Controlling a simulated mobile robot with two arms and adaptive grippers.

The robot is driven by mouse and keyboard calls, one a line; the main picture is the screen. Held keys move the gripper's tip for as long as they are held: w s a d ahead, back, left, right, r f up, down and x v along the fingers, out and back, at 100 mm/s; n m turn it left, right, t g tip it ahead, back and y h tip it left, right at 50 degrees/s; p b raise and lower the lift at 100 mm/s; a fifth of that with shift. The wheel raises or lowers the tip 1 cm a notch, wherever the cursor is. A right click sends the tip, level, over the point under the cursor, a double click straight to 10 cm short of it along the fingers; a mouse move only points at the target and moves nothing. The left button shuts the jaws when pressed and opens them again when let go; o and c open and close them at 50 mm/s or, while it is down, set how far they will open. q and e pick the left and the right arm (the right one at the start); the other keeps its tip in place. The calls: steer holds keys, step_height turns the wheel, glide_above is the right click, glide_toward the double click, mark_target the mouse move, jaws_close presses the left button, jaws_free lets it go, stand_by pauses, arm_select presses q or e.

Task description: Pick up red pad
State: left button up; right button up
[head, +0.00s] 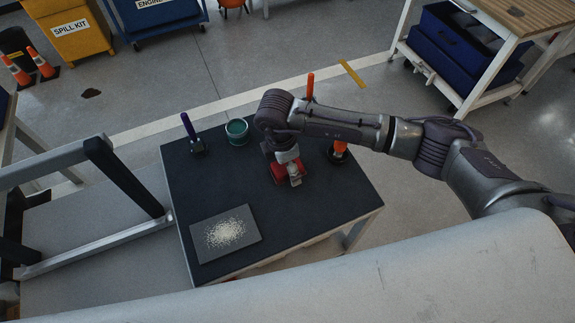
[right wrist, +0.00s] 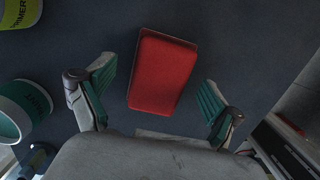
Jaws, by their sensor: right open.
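The red pad (head: 278,172) lies on the dark top of a small table (head: 312,212), partly hidden beneath my right gripper (head: 290,172) in the head view. In the right wrist view the pad (right wrist: 163,72) is a red block with rounded edges, lying slightly tilted in the picture. My right gripper (right wrist: 155,98) is open, its two teal-lined fingers apart on the left and right of the pad's near end. A gap shows between the pad and each finger. My left gripper is in neither view.
An orange-and-black item (head: 338,153) stands right of the gripper. A grey plate with pale grains (head: 206,250) lies front left. The table's front right is clear.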

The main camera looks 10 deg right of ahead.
steer(key=shift+f, duration=0.1)
steer(key=shift+c, duration=0.4)
steer(key=c, duration=1.1)
steer(key=shift+c, duration=0.2)
step_height(320, 180, up, 4)
steer(key=shift+d+r+b, duration=0.15)
steer(key=shift+r+b, duration=0.05)
steer(key=shift+b, duration=0.3)
steer(key=s+d+r, duration=0.1)
steer(key=d+r, duration=0.1)
steer(key=d, duration=0.1)
steer(key=s+d+r+b, duration=0.1)
steer(key=s+d+r, duration=0.1)
steer(key=d, duration=0.1)
steer(key=s+d+r, duration=0.2)
steer(key=d, duration=0.2)
steer(key=shift+s+r, duration=0.15)
steer(key=shift+r, duration=0.2)
